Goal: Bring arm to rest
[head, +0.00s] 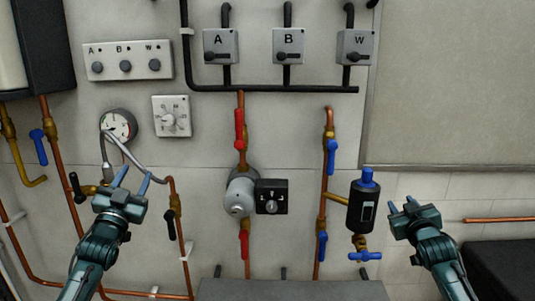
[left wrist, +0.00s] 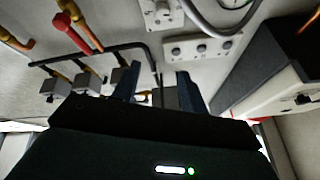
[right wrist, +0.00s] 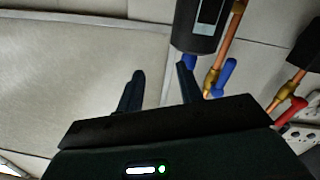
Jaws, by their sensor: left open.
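My left gripper (head: 134,182) is raised in front of the wall at the left, just below the round gauge (head: 118,125) and its grey hose. Its two fingers stand apart with nothing between them, and they also show apart in the left wrist view (left wrist: 155,88). My right gripper (head: 402,206) is raised at the right, beside the black cylinder with a blue cap (head: 362,205). In the right wrist view (right wrist: 159,80) its fingers are apart and empty, with the black cylinder (right wrist: 197,25) beyond the right finger.
Copper pipes with red and blue valve levers run down the wall. A grey pump (head: 239,195) with a black box (head: 271,197) sits in the middle. Boxes A (head: 220,46), B (head: 288,45) and W (head: 355,47) are above. A dark block (head: 500,268) stands lower right.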

